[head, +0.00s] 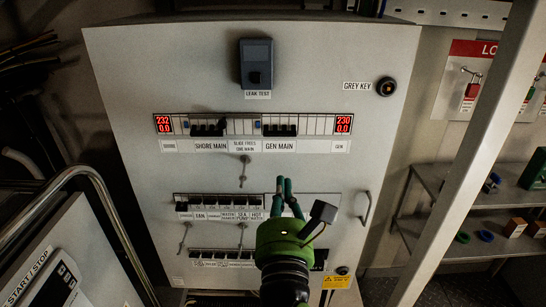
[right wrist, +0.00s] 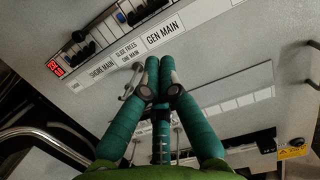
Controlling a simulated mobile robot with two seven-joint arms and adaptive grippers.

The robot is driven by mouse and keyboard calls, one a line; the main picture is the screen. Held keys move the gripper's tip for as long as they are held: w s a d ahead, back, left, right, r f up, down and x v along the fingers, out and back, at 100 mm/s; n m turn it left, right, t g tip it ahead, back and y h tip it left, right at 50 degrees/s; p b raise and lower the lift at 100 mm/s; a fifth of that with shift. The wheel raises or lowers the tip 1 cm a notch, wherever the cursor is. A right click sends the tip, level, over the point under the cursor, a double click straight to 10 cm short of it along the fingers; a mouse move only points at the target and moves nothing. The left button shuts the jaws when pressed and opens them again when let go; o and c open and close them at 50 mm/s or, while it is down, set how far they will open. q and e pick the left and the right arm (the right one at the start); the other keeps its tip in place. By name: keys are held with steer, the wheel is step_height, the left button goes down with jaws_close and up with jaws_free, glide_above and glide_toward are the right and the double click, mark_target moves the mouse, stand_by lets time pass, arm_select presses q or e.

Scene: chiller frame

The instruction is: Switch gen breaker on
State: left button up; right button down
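The gen breaker (head: 279,130) is a wide black switch block above the GEN MAIN label (head: 281,147), right of centre in the upper breaker row. It also shows at the top of the right wrist view (right wrist: 147,11). Whether its levers are up or down is too small to tell. My right gripper (head: 285,182) is below that label, in front of the panel, with its green fingertips together and nothing between them. In the right wrist view its fingertips (right wrist: 160,62) point toward the labels. My left gripper is not in view.
The shore main breaker (head: 208,130) and the slide label (head: 244,146) are left of the gen breaker. Red displays read 232 and 230, each over 0.0. A small lever (head: 243,172) hangs below the slide label. A slanted post (head: 470,150) and a handrail (head: 105,205) flank the panel.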

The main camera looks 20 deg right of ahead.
mark_target(282, 140)
steer(key=shift+d, duration=0.1)
steer(key=shift+w+r, duration=0.1)
steer(key=p+x, duration=0.3)
steer(key=x, duration=0.6)
steer(key=shift+w+d+p, duration=0.1)
steer(key=shift+w+p, duration=0.2)
steer(key=shift+w, duration=0.1)
steer(key=shift+s+r+p, duration=0.35)
steer(key=shift+r+p, duration=0.05)
steer(key=shift+p, duration=0.3)
